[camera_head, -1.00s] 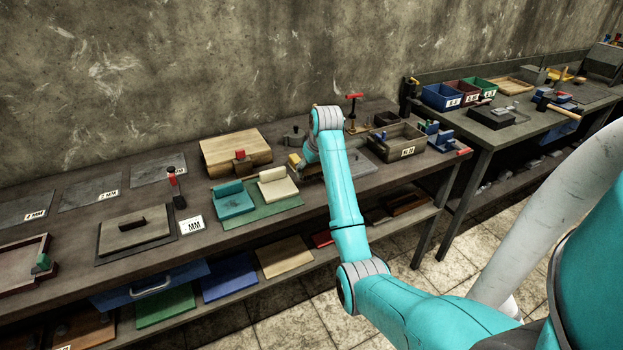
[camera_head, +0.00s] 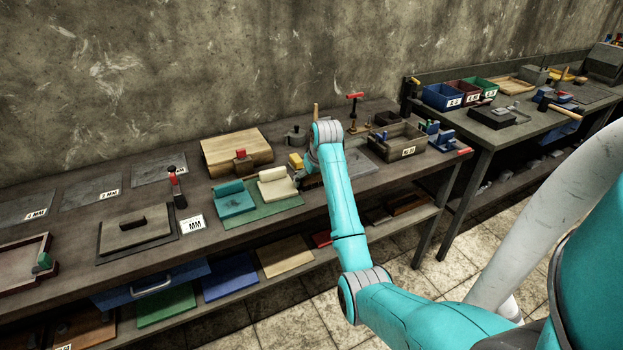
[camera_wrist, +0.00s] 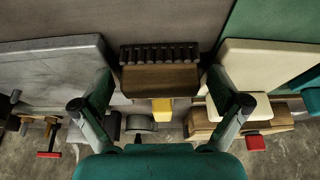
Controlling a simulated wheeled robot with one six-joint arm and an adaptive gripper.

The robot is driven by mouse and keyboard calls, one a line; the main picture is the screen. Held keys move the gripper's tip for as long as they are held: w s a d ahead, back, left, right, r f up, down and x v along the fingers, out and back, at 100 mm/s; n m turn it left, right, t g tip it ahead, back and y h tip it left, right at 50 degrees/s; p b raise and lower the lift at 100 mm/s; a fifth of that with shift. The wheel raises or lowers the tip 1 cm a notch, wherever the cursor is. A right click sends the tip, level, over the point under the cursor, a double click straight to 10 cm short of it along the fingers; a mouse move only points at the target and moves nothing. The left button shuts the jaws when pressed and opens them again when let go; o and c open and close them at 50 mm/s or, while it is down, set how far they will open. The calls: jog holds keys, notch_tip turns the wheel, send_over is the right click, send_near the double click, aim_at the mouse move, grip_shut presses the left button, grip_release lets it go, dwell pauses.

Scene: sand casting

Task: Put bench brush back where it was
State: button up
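The bench brush (camera_wrist: 160,76), a brown wooden block with a row of dark bristles, shows in the wrist view between my two fingers. My gripper (camera_wrist: 162,72) has its fingers spread on either side of it. Any gap or contact at the fingertips is too small to tell. Whether the brush touches the bench is unclear.
A grey plate (camera_wrist: 50,72) lies left of the brush in the wrist view, with a cream block (camera_wrist: 268,72) at right. A yellow block (camera_wrist: 162,104) shows past the brush. The near bench edge is mostly clear.

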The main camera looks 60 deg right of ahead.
jog(key=v, duration=0.7)
jog(key=shift+r, duration=0.35)
dwell(0.5)
